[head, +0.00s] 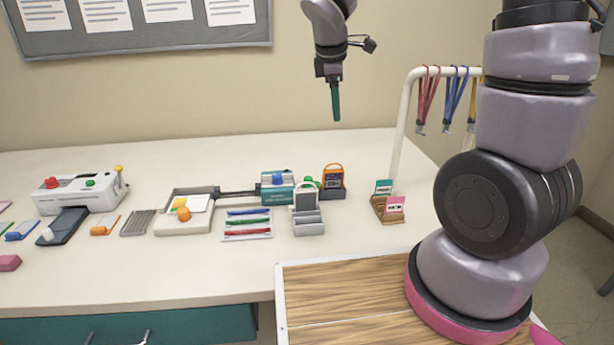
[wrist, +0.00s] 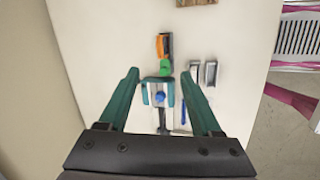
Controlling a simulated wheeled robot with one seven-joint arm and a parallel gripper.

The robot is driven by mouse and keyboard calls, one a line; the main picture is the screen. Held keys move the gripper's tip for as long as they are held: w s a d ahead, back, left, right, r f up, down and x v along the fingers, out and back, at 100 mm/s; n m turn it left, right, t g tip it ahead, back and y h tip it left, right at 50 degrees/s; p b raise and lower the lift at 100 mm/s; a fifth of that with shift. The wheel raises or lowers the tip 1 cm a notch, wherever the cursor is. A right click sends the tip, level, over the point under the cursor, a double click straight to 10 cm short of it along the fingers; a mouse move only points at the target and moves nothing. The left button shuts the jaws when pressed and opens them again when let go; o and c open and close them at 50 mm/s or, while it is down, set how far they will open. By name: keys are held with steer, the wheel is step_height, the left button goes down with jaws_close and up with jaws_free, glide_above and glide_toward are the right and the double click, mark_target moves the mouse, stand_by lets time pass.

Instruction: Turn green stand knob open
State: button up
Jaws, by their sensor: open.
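A green knob (head: 309,182) shows on the worktop between a teal device (head: 270,193) with a blue knob (head: 277,179) and an orange-framed device (head: 333,178). It is partly hidden behind a grey stand (head: 307,207); its exact turn position is too small to tell. In the wrist view the green knob (wrist: 165,68) lies between the finger lines, far below, just beyond the blue knob (wrist: 160,97). My gripper (head: 336,112) is high above the worktop, pointing down, apart from everything. Its teal fingers (wrist: 160,76) are spread with nothing between them.
A white machine (head: 82,191) with red and green knobs stands at left. A tray (head: 185,203) and a rack of coloured strips (head: 247,224) lie in the middle. A white rail (head: 402,120) with lanyards rises at right, near card holders (head: 388,208). The front worktop is clear.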

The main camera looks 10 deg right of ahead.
mark_target(308, 178)
steer(key=w+a+f+n+h, duration=0.1)
steer(key=w+a+f+n, duration=0.1)
steer(key=a+f+n, duration=0.4)
steer(key=w+a+f+n, duration=0.25)
steer(key=f+n, duration=0.25)
steer(key=f, duration=0.3)
steer(key=x, duration=1)
steer(key=shift+s+a+f, duration=0.15)
steer(key=shift+s+f, duration=0.05)
steer(key=shift+f, duration=0.25)
jaws_close()
